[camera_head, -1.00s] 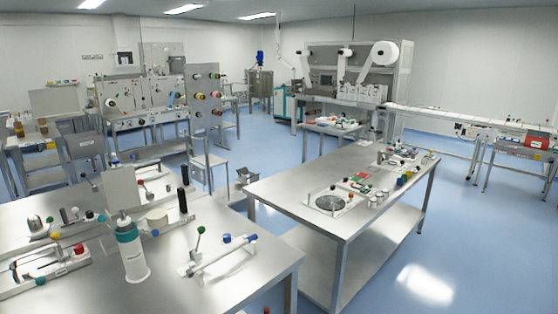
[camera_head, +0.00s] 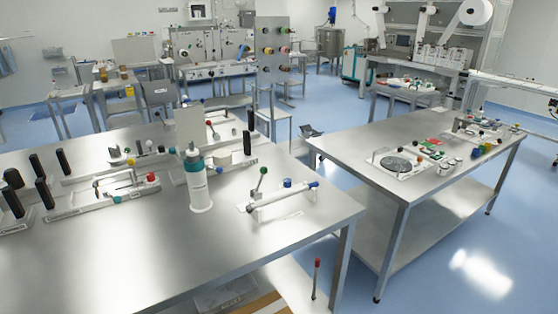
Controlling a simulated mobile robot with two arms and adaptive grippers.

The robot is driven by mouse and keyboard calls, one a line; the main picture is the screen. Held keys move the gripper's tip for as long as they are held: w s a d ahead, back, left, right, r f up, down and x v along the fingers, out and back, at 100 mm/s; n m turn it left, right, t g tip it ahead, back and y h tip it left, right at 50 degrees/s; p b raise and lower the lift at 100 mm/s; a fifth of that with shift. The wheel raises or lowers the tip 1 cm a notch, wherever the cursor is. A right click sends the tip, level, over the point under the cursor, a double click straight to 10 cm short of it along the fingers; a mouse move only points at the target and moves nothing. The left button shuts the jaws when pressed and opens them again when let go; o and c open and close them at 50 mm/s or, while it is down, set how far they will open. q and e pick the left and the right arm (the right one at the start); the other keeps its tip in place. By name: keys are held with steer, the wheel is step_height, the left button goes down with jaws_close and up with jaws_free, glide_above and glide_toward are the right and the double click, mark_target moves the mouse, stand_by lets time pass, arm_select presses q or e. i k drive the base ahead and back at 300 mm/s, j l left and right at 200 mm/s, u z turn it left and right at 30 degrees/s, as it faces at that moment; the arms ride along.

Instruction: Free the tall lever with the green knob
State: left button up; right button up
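A tall lever with a green knob (camera_head: 263,171) stands near the right edge of the near left steel table (camera_head: 150,265), leaning slightly. It rises from the left part of a white base. A pale bar with a blue end (camera_head: 313,184) lies along this base, to the right of the lever's foot. A blue knob (camera_head: 287,182) shows just behind the bar. The exact contact between bar and lever is too small to tell. Neither of my grippers is in view.
A white bottle with a teal band (camera_head: 200,185) stands left of the lever. Several black-handled fixtures (camera_head: 38,180) are at the table's left. A second steel table (camera_head: 400,190) stands to the right across a gap. A red-topped rod (camera_head: 316,278) stands low by the table's front right.

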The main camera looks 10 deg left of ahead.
mark_target(263, 170)
steer(key=i+l, duration=0.3)
steer(key=l, duration=0.2)
steer(key=i+l+z, duration=0.15)
steer(key=i+l, duration=0.15)
steer(key=l, duration=0.15)
